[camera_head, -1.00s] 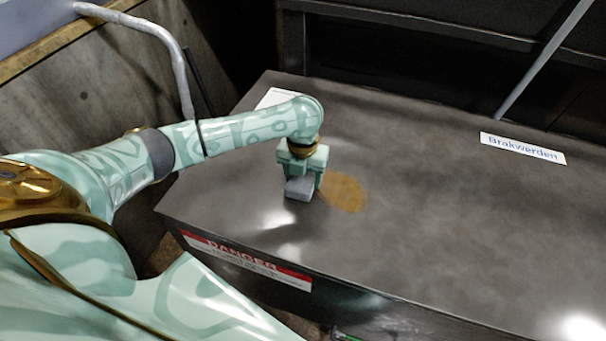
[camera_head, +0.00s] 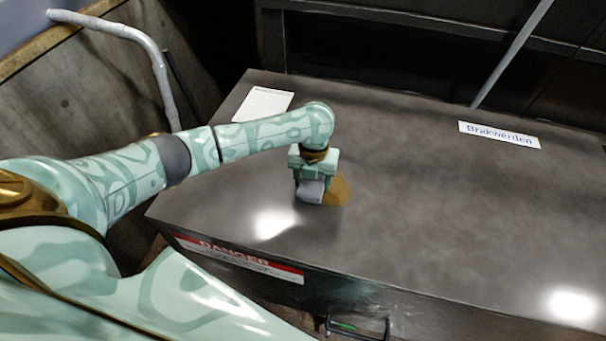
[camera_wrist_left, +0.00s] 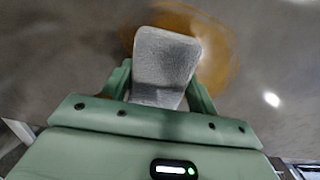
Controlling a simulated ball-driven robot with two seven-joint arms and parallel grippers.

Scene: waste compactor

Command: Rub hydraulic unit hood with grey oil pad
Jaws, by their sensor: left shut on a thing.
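The hydraulic unit hood (camera_head: 420,220) is a wide dark grey metal top. A brown-orange oil stain (camera_head: 341,190) lies on it, left of the middle. My left gripper (camera_head: 312,184) is shut on the grey oil pad (camera_head: 310,192), at the stain's left part. In the left wrist view the pad (camera_wrist_left: 165,60) sits between the fingers and covers part of the stain (camera_wrist_left: 222,50). I cannot tell for sure whether the pad touches the hood. My right gripper is not in view.
A white paper sheet (camera_head: 263,104) lies on the hood's far left. A "Brakwerden" label (camera_head: 499,135) is at the far right, near a grey rod (camera_head: 512,55). A red-white DANGER label (camera_head: 240,258) and a black handle (camera_head: 357,326) are on the front. A bent grey pipe (camera_head: 150,48) stands left.

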